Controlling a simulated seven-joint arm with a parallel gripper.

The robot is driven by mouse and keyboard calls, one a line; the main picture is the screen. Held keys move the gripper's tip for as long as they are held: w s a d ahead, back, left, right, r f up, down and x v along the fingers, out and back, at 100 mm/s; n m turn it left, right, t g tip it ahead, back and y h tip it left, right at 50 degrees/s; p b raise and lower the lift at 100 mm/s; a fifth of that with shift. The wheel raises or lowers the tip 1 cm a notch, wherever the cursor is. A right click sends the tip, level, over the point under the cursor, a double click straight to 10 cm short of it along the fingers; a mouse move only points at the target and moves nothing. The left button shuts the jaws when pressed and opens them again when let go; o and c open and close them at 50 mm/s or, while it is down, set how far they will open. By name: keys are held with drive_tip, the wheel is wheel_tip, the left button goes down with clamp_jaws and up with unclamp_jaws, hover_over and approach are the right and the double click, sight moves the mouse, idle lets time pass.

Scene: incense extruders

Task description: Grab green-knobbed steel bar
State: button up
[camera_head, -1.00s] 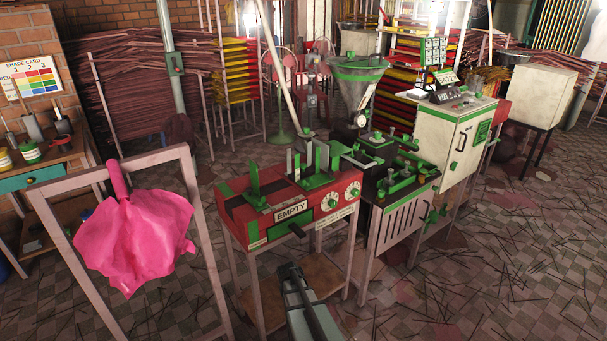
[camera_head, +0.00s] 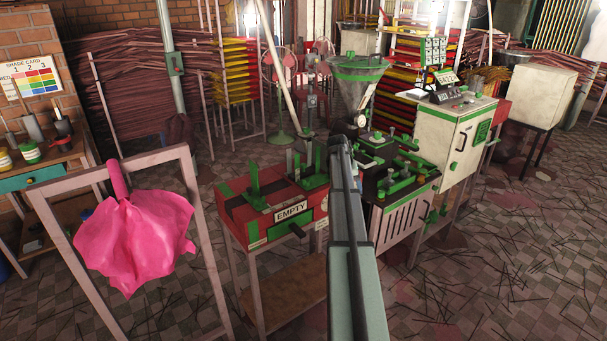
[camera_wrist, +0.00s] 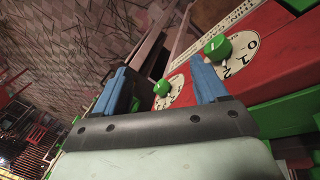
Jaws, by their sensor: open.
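I cannot tell for sure which part is the green-knobbed steel bar. In the head view, a long pale bar (camera_head: 279,70) slants down behind the red machine, with a green piece (camera_head: 307,132) by its lower end. Short grey uprights (camera_head: 289,160) stand among green brackets on the red machine (camera_head: 235,205). In the wrist view, my gripper (camera_wrist: 160,72) is open and empty, its blue fingers apart. Two green dial knobs (camera_wrist: 217,47) (camera_wrist: 162,87) on the red panel show beyond and between the fingers. In the head view my arm hides the gripper and the machine's right part.
A pink cloth (camera_head: 135,235) hangs on a frame at left. A steel hopper (camera_head: 357,85) and a green-fitted bench (camera_head: 405,185) stand behind and right of my arm. Floor at right is open, with scattered sticks.

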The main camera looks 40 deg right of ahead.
drive_tip(key=w+d+r+m+y, duration=0.1)
drive_tip(key=w+d+r+m, duration=0.1)
drive_tip(key=w+r, duration=0.35)
drive_tip(key=w+d+r+m, duration=0.2)
drive_tip(key=r, duration=0.7)
drive_tip(key=m+t+y, duration=0.1)
drive_tip(key=m+y, duration=0.3)
drive_tip(key=m, duration=0.2)
approach(304, 164)
drive_tip(key=f, duration=0.1)
drive_tip(key=a+f, duration=0.1)
drive_tip(key=f, duration=0.3)
drive_tip(key=shift+s+a, duration=0.15)
drive_tip(key=shift+a, duration=0.2)
drive_tip(key=shift+a+f, duration=0.1)
drive_tip(key=shift+f, duration=2.65)
clamp_jaws()
